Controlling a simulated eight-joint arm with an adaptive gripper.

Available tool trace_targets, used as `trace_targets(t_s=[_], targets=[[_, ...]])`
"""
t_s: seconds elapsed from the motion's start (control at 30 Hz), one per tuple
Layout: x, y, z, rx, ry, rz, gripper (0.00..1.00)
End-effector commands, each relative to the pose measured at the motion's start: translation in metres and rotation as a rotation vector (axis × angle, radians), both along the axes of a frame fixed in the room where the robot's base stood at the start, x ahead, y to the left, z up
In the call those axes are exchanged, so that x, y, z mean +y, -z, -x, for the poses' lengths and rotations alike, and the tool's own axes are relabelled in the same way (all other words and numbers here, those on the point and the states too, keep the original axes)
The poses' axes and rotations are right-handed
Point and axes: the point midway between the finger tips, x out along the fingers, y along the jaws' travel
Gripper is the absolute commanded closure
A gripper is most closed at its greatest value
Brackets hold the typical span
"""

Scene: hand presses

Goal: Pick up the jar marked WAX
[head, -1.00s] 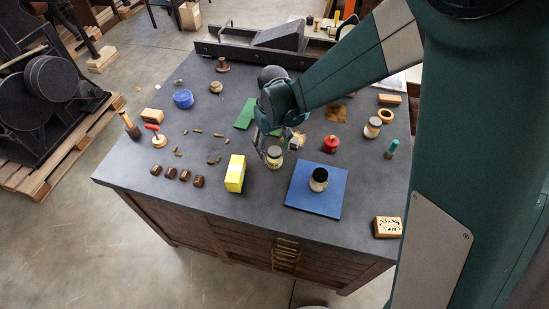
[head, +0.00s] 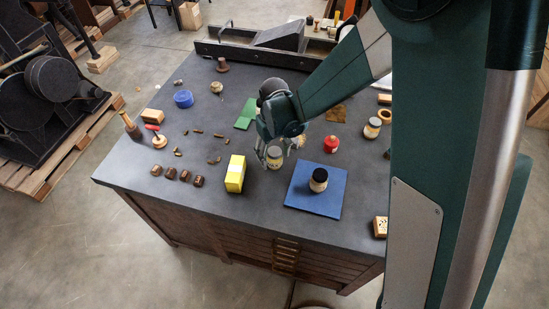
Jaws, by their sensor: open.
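Three small jars with pale labels stand on the dark table. One jar (head: 274,158) is at my gripper, one with a black lid (head: 319,180) stands on the blue mat (head: 302,202), and one (head: 372,128) stands at the right. The labels are too small to read, so I cannot tell which is marked WAX. My gripper (head: 271,154) is open, pointing down, with its fingers at the nearest jar's upper part. Whether they touch it is unclear. The gripper partly hides that jar.
A yellow block (head: 235,174) stands left of the gripper and a red container (head: 331,144) to its right. A green mat (head: 245,114) lies behind. Brown blocks (head: 184,175) and small pieces lie at the left. The table's front strip (head: 200,212) is clear.

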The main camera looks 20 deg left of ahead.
Motion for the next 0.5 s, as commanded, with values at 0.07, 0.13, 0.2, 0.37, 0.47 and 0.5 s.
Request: trace_targets(t_s=[0.07, 0.13, 0.2, 0.37, 0.47, 0.5], targets=[[0.0, 0.007, 0.0, 0.0, 0.0, 0.0, 0.46], [0.0, 0.012, 0.0, 0.0, 0.0, 0.0, 0.46], [0.0, 0.016, 0.0, 0.0, 0.0, 0.0, 0.46], [0.0, 0.019, 0.0, 0.0, 0.0, 0.0, 0.46], [0.0, 0.019, 0.0, 0.0, 0.0, 0.0, 0.46], [0.0, 0.019, 0.0, 0.0, 0.0, 0.0, 0.46]])
